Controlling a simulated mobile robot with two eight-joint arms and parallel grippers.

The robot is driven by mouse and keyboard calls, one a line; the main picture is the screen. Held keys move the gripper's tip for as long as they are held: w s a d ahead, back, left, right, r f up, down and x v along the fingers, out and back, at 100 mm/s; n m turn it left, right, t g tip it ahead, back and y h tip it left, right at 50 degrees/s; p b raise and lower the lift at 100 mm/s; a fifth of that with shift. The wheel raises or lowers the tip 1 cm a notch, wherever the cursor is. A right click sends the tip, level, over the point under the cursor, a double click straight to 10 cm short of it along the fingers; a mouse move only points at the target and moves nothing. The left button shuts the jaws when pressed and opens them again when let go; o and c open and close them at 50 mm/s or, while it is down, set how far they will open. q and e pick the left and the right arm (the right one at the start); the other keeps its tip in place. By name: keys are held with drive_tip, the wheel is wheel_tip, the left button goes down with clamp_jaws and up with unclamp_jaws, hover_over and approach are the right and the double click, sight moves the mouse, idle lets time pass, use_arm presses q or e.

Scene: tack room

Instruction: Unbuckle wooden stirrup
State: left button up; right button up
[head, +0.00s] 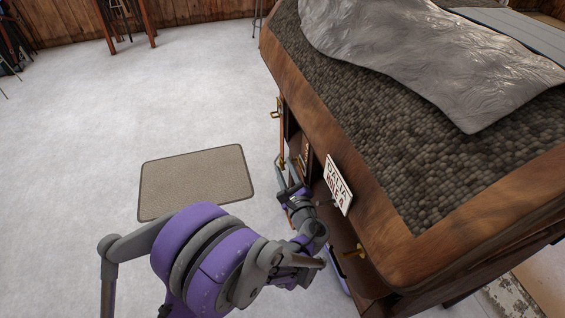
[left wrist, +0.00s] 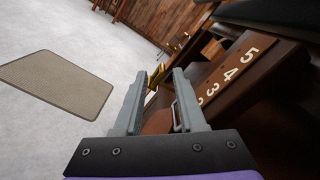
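My left gripper (head: 284,168) reaches along the left side of the wooden cabinet, beside a narrow orange-brown strap (head: 282,138) hanging there. In the left wrist view my left gripper (left wrist: 160,76) has its two grey fingers spread wide, with nothing visibly clamped between them. A brown piece (left wrist: 158,122) shows in the gap, and a small metal loop (left wrist: 177,114) is by the right finger. I cannot tell whether these belong to the wooden stirrup or its buckle; no stirrup shows clearly. My right gripper is not in view.
The wooden cabinet (head: 420,255) has a dark woven top with a grey sheet (head: 420,55) on it. A white sign (head: 338,186) is on its side, close to my arm. A brown mat (head: 195,182) lies on the open pale floor. Numbers mark a wooden rail (left wrist: 230,75).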

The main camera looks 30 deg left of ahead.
use_arm(q)
drive_tip(key=v, duration=0.7)
drive_tip(key=shift+s+d, duration=0.15)
drive_tip(key=shift+d, duration=0.1)
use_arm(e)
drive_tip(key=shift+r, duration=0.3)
use_arm(q)
drive_tip(key=shift+a, duration=0.1)
drive_tip(key=s+a+f+n+g+h, duration=0.1)
drive_tip(key=s+f+n+g+h, duration=0.15)
drive_tip(key=s+n, duration=0.25)
drive_tip(key=s+a+f+n+g+h, duration=0.1)
drive_tip(key=s+f+n+g+h, duration=0.1)
drive_tip(key=s+n+g+h, duration=0.3)
drive_tip(key=s+d+f+n+h, duration=0.1)
drive_tip(key=s+d+n+h, duration=0.5)
drive_tip(key=s+d+n, duration=0.35)
wheel_tip(320, 180, up, 22)
drive_tip(key=m+t+p, duration=0.1)
drive_tip(key=p, duration=1.8)
drive_tip(key=shift+s+d, duration=0.3)
drive_tip(key=shift+d, duration=0.15)
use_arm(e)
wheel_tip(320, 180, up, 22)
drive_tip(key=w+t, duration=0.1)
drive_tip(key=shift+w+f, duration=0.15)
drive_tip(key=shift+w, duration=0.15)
